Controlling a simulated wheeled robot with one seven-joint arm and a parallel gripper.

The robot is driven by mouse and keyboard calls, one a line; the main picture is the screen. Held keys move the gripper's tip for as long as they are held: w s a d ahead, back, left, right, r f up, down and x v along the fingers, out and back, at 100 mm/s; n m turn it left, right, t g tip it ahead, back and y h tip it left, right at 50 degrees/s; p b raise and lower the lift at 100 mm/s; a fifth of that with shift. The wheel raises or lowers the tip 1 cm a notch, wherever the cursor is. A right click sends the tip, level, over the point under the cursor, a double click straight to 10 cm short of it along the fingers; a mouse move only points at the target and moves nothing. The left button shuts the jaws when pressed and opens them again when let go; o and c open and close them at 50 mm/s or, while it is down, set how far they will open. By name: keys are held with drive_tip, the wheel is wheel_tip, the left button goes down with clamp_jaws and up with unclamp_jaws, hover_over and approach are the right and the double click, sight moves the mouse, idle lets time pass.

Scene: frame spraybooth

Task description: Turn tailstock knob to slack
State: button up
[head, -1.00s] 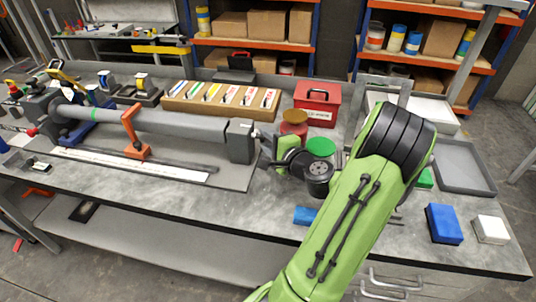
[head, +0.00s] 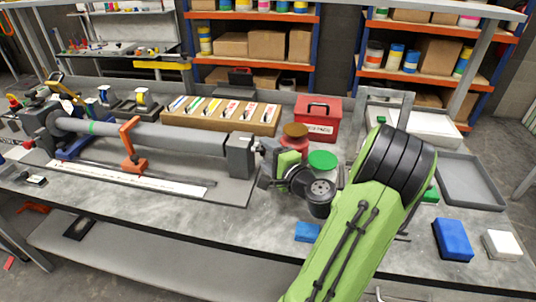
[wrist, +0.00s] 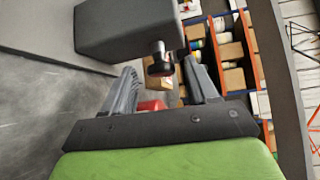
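The tailstock (head: 240,156) is a dark grey block at the right end of the long grey tube. It also fills the upper part of the wrist view (wrist: 125,30). Its knob (wrist: 160,64), a dark cap with a shiny metal part, sticks out from the block's end. My gripper (wrist: 160,68) is open, with one grey finger on either side of the knob and the knob near the fingertips. I see gaps beside the knob and no clear contact. In the head view my gripper (head: 263,160) is close to the tailstock's right side, and my wrist largely hides the knob.
Behind stand a cardboard rack of labelled cards (head: 220,115) and a red box (head: 318,118). A green-lidded jar (head: 323,160) and a brown-lidded jar (head: 296,131) are close to my wrist. A blue block (head: 307,231) lies at the bench's front. Grey trays are at right.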

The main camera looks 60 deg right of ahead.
drive_tip(key=b+v, duration=0.5)
drive_tip(key=v, duration=1)
drive_tip(key=shift+s+a+b, duration=0.15)
drive_tip(key=shift+s+b, duration=0.2)
